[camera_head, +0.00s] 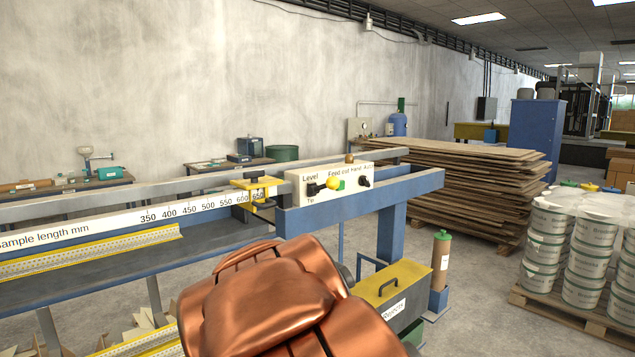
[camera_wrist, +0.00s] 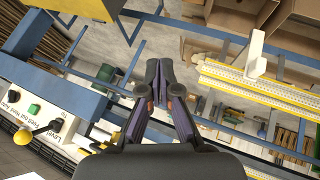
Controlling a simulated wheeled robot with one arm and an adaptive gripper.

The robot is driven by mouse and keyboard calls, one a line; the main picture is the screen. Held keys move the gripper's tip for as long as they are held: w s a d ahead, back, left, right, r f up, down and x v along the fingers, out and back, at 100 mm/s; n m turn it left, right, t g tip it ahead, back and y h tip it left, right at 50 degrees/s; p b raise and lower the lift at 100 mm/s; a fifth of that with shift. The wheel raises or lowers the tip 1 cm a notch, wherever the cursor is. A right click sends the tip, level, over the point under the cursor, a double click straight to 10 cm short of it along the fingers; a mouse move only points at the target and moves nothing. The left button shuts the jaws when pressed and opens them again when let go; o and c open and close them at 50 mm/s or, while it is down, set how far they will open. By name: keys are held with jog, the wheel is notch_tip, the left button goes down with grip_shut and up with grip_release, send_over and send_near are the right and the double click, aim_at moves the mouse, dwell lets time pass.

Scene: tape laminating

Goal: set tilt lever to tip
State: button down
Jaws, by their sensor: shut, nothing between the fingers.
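The tilt lever (camera_head: 332,182) has a black hub and a yellow ball. It is on the left part of a white control panel (camera_head: 296,198), with "Level" printed above it and what reads as "Tip" below. The ball points right of the hub in the head view; I cannot tell which setting it is at. The lever (camera_wrist: 51,131) also shows at the lower left of the wrist view. My gripper (camera_wrist: 159,68) is shut and empty in the wrist view, apart from the lever and to its right. It does not show in the head view.
The panel also carries a green button (camera_wrist: 34,109) and a black Hand/Auto switch (camera_head: 365,181). A yellow clamp (camera_head: 255,190) is left of the panel on the scale rail (camera_head: 180,214). A yellow-lidded reject box (camera_head: 390,284) is below right. My copper arm covers the lower middle.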

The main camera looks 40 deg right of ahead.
jog(key=w+d+r+n+t+h, duration=0.3)
jog(key=w+d+r+t+h, duration=0.1)
jog(key=w+d+r, duration=0.4)
jog(key=w+d+r+n+t+h+p, duration=0.1)
jog(key=w+d+r+n+t+h, duration=0.2)
jog(key=w+d+r, duration=0.5)
jog(key=shift+w+d+r+n+t+h, duration=0.45)
jog(key=shift+d+r+h, duration=0.85)
jog(key=shift+d+r, duration=1.4)
jog(key=shift+d+f, duration=0.35)
jog(key=shift+f, duration=0.05)
jog(key=shift+p+x, duration=2.3)
jog(key=shift+x, duration=2.75)
jog(key=shift+s+d+f+p, duration=0.2)
jog(key=shift+s+d, duration=0.1)
jog(key=shift+s, duration=0.3)
jog(key=shift+s+d+f+p, duration=0.15)
jog(key=shift+s+d+p, duration=0.15)
jog(key=shift+s, duration=0.3)
jog(key=shift+s+d+f+p, duration=0.15)
jog(key=shift+s+d+f, duration=0.1)
jog(key=shift+s, duration=0.35)
